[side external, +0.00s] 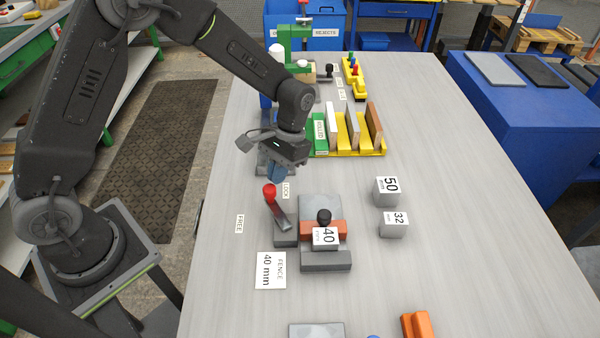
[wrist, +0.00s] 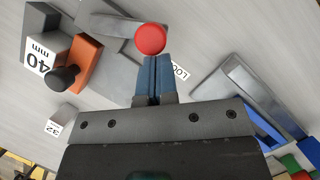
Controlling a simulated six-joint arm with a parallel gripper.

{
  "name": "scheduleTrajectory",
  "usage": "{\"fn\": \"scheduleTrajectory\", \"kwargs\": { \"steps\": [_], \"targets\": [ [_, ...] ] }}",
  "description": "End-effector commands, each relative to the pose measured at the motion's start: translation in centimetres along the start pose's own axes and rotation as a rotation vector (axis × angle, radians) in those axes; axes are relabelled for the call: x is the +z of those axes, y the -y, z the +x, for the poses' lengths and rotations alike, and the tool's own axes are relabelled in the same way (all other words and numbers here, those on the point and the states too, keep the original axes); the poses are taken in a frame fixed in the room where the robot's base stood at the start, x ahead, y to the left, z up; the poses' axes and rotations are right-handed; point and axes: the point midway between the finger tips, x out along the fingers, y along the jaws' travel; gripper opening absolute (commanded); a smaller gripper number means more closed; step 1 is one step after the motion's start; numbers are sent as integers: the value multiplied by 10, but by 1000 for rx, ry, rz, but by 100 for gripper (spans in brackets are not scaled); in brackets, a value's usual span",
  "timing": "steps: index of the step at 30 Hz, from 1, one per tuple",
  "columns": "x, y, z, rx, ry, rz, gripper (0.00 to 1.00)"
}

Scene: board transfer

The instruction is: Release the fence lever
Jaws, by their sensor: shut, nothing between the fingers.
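The fence lever has a red knob (side external: 269,190) on a grey arm (side external: 282,216), rising tilted from a dark grey base (side external: 286,239). The knob is nearer the LOCK label (side external: 286,190) than the FREE label (side external: 239,223). My gripper (side external: 275,177) has its blue fingers shut and empty, pointing down just behind the knob. In the wrist view the red knob (wrist: 150,39) overlaps the ends of the closed fingers (wrist: 152,72); I cannot tell whether they touch. The orange fence (side external: 338,227) with a black knob (side external: 324,215) stands beside the lever, behind a 40 block (side external: 325,238).
Loose 50 (side external: 386,190) and 32 (side external: 393,224) blocks stand to the right. A FENCE 40 mm card (side external: 270,270) lies in front of the lever. A yellow rack (side external: 345,152) with upright boards is behind.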

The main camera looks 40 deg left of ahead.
Motion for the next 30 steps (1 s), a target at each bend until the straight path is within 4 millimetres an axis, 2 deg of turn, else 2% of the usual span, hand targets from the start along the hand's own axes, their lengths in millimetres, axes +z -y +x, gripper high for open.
{"fn": "scheduleTrajectory", "kwargs": {
  "steps": [15, 30],
  "targets": [
    [37, 17, 15, 174, 4, -439, 0],
    [55, 18, 23, 261, 2, -656, 0]
  ]
}}
